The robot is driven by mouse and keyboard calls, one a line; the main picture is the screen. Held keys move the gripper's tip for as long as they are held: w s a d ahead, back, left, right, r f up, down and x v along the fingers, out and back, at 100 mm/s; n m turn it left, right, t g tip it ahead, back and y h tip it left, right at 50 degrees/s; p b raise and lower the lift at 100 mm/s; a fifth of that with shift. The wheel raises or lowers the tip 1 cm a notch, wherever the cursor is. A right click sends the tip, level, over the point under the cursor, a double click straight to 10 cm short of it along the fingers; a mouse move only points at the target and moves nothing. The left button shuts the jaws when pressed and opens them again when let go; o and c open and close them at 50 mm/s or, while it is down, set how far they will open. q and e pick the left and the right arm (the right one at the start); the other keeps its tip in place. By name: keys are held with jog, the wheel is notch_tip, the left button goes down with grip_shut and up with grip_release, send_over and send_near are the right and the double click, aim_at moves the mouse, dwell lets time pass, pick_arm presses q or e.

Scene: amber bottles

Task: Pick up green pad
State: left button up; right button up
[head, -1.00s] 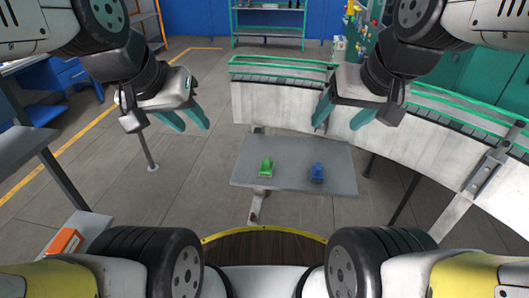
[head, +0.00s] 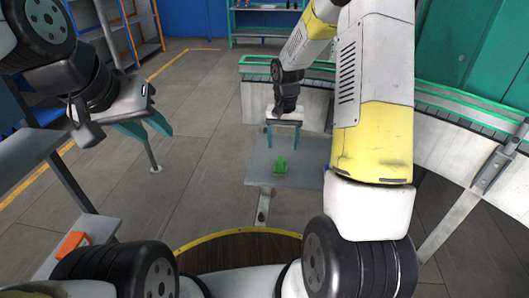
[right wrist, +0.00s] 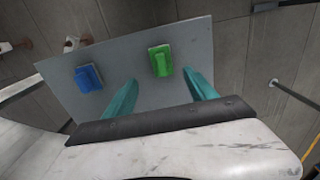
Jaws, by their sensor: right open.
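The green pad (head: 281,164) lies on a small grey table (head: 300,180) in the head view. It also shows in the right wrist view (right wrist: 161,60), between and beyond the fingertips. My right gripper (head: 283,148) is open and empty, with its teal fingers pointing down above the table near the green pad. The right wrist view shows its spread fingers (right wrist: 160,82) apart from the pad. My left gripper (head: 144,130) is open and empty at the left, away from the table.
A conveyor with green rails (head: 460,119) curves behind and to the right. An orange object (head: 73,244) sits on a side surface at the lower left.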

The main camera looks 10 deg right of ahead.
aim_at(281, 159)
jog(key=shift+w+a+f, duration=0.15)
jog(key=shift+a+f, duration=0.05)
jog(key=shift+f, duration=0.75)
notch_tip(281, 159, down, 7)
jog(key=shift+r, duration=0.1)
grip_shut()
jog(key=shift+r, duration=0.55)
jog(key=r, duration=0.1)
jog(key=s+r, duration=0.1)
jog(key=shift+s+a+r, duration=0.1)
jog(key=shift+r, duration=0.2)
jog(key=s+a+r, duration=0.1)
jog(key=s+a, duration=0.1)
jog(key=s, duration=1.2)
jog(key=shift+s+r, duration=0.15)
jog(key=shift+s, duration=0.25)
